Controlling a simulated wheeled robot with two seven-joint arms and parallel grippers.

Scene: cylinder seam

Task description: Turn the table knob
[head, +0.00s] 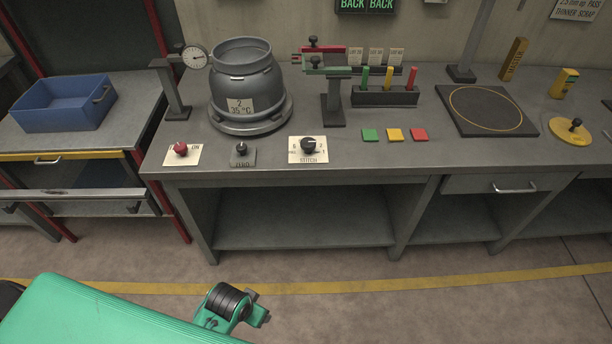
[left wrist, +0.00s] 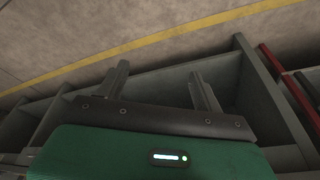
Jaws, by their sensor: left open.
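Three control knobs sit along the front left of the grey bench (head: 330,165). A red knob (head: 181,149) is on a white plate that reads ON. A small black knob (head: 241,148) is on a grey plate that seems to read ZERO. A larger black knob (head: 308,145) is on a white plate that seems to read STITCH. I cannot read "table" on any plate. In the left wrist view my left gripper (left wrist: 162,88) is open and empty, with floor and bench framework beyond its fingers. No knob shows there. My right gripper is in neither view.
A grey pot (head: 245,85) on a round base stands behind the knobs, with a dial gauge (head: 194,58) beside it. A slotted block (head: 384,97) holds coloured sticks. A blue bin (head: 62,105) is at left. Open floor lies before the bench.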

